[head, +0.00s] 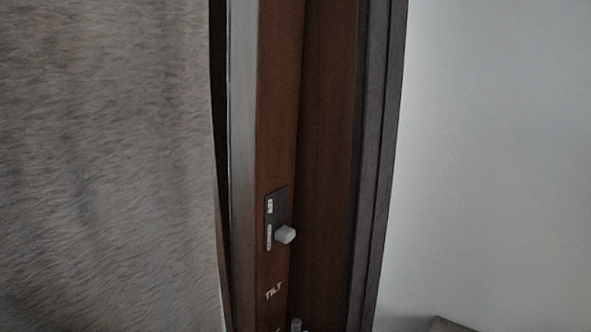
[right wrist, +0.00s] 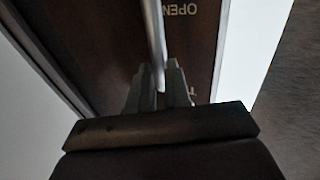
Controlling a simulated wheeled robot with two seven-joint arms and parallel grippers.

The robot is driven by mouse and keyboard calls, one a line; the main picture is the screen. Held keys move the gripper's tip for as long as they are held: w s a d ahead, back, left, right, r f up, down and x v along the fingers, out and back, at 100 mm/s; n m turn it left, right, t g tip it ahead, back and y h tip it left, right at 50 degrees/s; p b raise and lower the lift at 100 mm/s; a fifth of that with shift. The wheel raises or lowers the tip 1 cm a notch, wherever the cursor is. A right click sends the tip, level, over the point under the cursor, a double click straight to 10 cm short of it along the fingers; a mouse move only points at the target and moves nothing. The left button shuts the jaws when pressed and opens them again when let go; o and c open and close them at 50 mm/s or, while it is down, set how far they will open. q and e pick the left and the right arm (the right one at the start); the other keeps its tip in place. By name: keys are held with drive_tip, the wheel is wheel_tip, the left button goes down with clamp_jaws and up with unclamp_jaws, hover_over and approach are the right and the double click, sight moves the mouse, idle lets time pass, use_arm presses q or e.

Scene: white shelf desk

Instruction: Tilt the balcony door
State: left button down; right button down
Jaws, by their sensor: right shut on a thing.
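The balcony door (head: 275,120) is a brown wooden leaf edge, running upright through the middle of the head view. A dark plate with a pale grey knob (head: 285,234) is on it, and a "TILT" label (head: 273,290) lies below. In the right wrist view, a thin metal handle (right wrist: 155,35) runs down between the fingers of my right gripper (right wrist: 158,75), which is shut on it. An upside-down "OPEN" label (right wrist: 180,10) is on the brown door behind. The handle's far end is out of view. My left gripper is not in view.
A grey, fur-textured surface (head: 100,160) fills the left of the head view. A dark frame (head: 383,160) stands right of the door, then a plain pale wall (head: 490,150). A small grey shape (head: 445,325) shows at the bottom edge; I cannot tell what it is.

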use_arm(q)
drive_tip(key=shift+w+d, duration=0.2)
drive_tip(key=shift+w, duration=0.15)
use_arm(e)
drive_tip(key=s+d, duration=0.3)
drive_tip(key=d, duration=0.2)
drive_tip(key=shift+d+f, duration=0.3)
idle(0.4)
drive_tip(key=c, duration=0.7)
unclamp_jaws()
